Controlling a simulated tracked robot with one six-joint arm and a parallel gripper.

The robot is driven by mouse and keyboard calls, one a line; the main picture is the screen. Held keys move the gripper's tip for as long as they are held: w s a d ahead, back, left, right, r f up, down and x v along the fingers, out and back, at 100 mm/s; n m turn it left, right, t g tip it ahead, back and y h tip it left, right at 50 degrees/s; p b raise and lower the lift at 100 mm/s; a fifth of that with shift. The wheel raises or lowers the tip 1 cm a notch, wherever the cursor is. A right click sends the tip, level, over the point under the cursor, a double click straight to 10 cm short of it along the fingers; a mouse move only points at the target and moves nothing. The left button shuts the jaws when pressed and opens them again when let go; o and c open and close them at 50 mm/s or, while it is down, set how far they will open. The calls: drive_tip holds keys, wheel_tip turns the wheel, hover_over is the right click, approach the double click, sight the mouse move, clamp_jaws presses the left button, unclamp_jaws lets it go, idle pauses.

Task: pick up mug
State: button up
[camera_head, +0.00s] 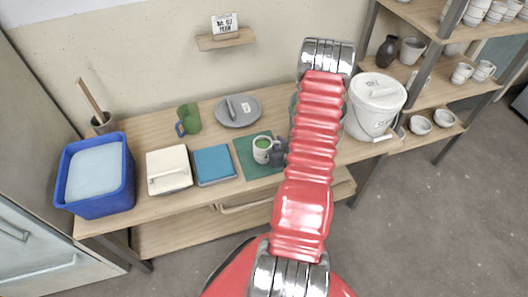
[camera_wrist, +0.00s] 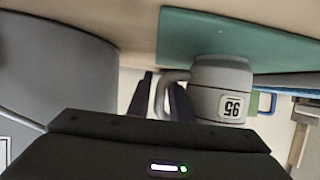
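A pale grey-white mug (camera_head: 261,152) with green inside stands on the dark green mat (camera_head: 244,163) on the workbench. In the wrist view, which is upside down, the mug (camera_wrist: 219,76) shows a label with "95" and its handle points toward my gripper. My gripper (camera_head: 280,153) is just right of the mug in the head view. In the wrist view my gripper (camera_wrist: 160,98) is open, its dark fingers apart with the mug handle between them. I cannot tell whether either finger touches the handle. A second mug, green with a blue handle (camera_head: 189,118), stands farther back left.
A grey plate (camera_head: 239,111) lies behind the mat. A white lidded bucket (camera_head: 374,107) stands right. A large grey round thing (camera_wrist: 55,65) is close by in the wrist view.

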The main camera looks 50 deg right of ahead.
drive_tip(key=shift+w+d+f, duration=0.1)
drive_tip(key=shift+w+d, duration=0.05)
drive_tip(key=shift+w, duration=0.15)
drive_tip(key=shift+c, duration=0.4)
clamp_jaws()
idle(1.1)
